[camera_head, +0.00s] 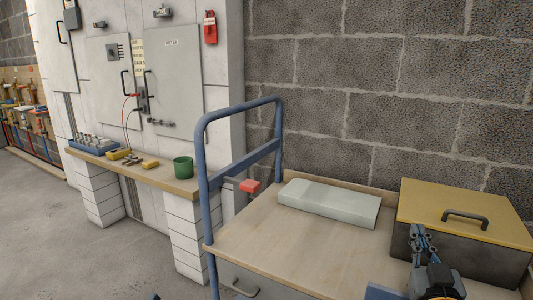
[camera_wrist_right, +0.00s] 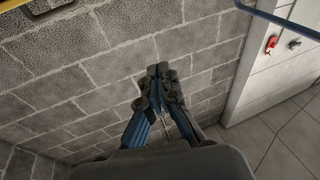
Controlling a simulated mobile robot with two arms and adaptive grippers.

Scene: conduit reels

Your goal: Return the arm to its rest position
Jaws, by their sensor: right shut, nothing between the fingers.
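My right gripper (camera_head: 418,232) stands at the lower right of the head view, in front of the grey box with the yellow lid (camera_head: 460,212). In the right wrist view the gripper (camera_wrist_right: 161,70) has its blue fingers drawn together at the tips, with nothing between them. It points toward the block wall (camera_wrist_right: 85,85). My left gripper is not clearly seen; only a small dark blue tip shows at the bottom edge of the head view, and I cannot tell its state.
A cart with a wooden top (camera_head: 255,240) and blue handle (camera_head: 204,160) carries a pale slab (camera_head: 330,203) and the yellow-lidded box. A red block (camera_head: 250,186) is by the handle. Left, a wooden ledge (camera_head: 165,181) holds a green cup (camera_head: 183,167) and tools below grey cabinets (camera_head: 172,75).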

